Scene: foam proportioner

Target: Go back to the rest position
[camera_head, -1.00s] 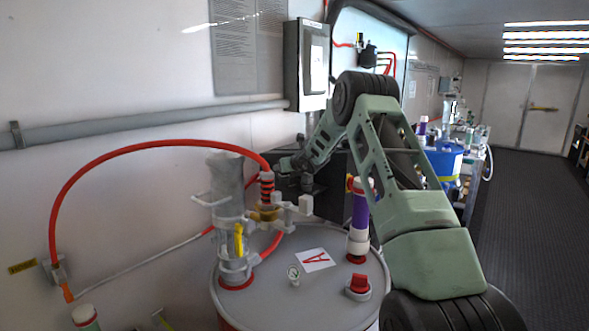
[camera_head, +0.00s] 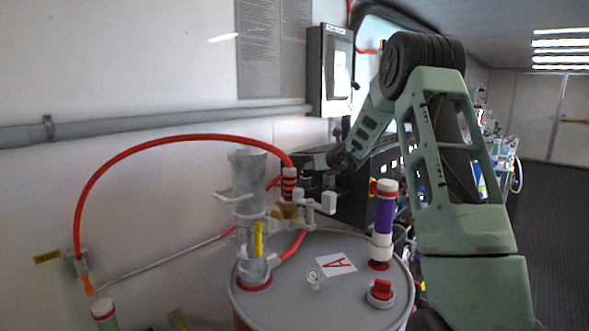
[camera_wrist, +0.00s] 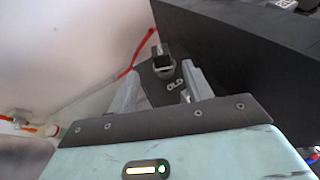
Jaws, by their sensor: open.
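My gripper (camera_wrist: 160,90) is open in the wrist view, its two grey fingers apart with nothing held between them. In the head view my green arm bends down from its elbow, and the small gripper end (camera_head: 318,163) is hard to make out against a dark box. It is above and behind the drum (camera_head: 300,300), close to the right of the red-and-black banded hose fitting (camera_head: 289,183). Beyond the fingers, the wrist view shows a small black-and-grey fitting (camera_wrist: 162,64) and a red hose (camera_wrist: 138,55).
A clear cylinder (camera_head: 250,180) and a purple tube (camera_head: 384,215) stand on the drum. A red hose (camera_head: 150,147) arches to the wall. A black box (camera_wrist: 250,45) lies close at the right in the wrist view. Open floor (camera_head: 560,220) lies at right.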

